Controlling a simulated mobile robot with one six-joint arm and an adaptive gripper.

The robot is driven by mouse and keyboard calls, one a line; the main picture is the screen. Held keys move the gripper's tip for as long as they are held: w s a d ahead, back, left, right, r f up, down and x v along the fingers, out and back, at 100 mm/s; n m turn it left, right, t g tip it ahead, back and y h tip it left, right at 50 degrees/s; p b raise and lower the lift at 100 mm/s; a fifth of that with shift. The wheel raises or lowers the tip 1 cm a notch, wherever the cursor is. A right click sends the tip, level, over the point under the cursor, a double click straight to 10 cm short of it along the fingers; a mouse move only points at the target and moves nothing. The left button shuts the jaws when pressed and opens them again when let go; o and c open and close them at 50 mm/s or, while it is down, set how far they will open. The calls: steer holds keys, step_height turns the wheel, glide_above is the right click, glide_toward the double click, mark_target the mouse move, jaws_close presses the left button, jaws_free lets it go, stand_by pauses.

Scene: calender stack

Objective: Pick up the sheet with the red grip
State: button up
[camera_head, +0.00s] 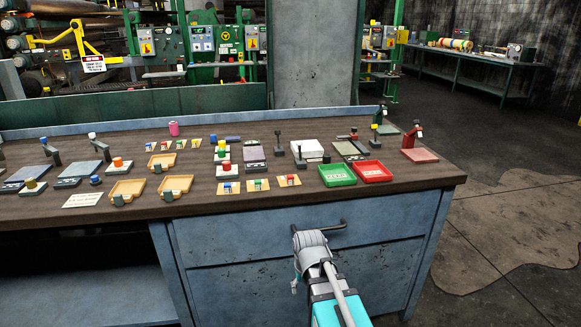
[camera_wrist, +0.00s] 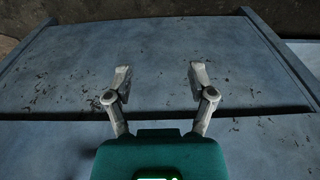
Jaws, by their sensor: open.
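Small tan sheets with coloured grips lie on the workbench (camera_head: 330,201) in the head view. One near the front edge has a red grip (camera_head: 290,179), beside one with a green grip (camera_head: 259,184) and one with a blue grip (camera_head: 229,187). More small tan sheets (camera_head: 181,145) with coloured grips lie in a row farther back; their grips are too small to tell surely. My gripper (camera_wrist: 160,82) is open and empty in the wrist view, in front of the blue-grey cabinet. In the head view, my arm's end is low by the drawer handle, and its fingers are not clear.
A green tray (camera_head: 337,183) and a red tray (camera_head: 388,177) stand right of the front sheets. Tan wooden trays (camera_head: 175,194) lie left. A stack with coloured knobs (camera_head: 226,167), upright dark posts (camera_head: 278,152) and a red plate with a stand (camera_head: 420,155) crowd the bench.

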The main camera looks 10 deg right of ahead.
mark_target(290, 176)
steer(key=w+r+t+p, duration=0.1)
steer(key=w+r+p, duration=0.5)
steer(key=r+p, duration=0.5)
steer(key=w+r+t+p, duration=0.1)
steer(key=w+r+p, duration=0.5)
steer(key=r+p, duration=0.6)
steer(key=w+r+t+p, duration=0.1)
steer(key=w+r+p, duration=0.5)
steer(key=r+p, duration=0.5)
step_height(290, 176, up, 3)
steer(key=shift+w+r+n+t, duration=0.1)
steer(key=shift+w+n+t, duration=0.15)
steer(key=shift+n+t, duration=0.05)
steer(key=shift+d+f, duration=0.1)
steer(key=shift+f, duration=0.1)
steer(key=b+x, duration=0.7)
steer(key=x, duration=0.1)
steer(key=shift+w+f+b, duration=0.1)
steer(key=shift+f+b, duration=0.1)
steer(key=shift+b, duration=0.15)
steer(key=shift+f, duration=0.1)
steer(key=shift+b+x, duration=2.45)
steer(key=shift+x, duration=0.05)
jaws_close()
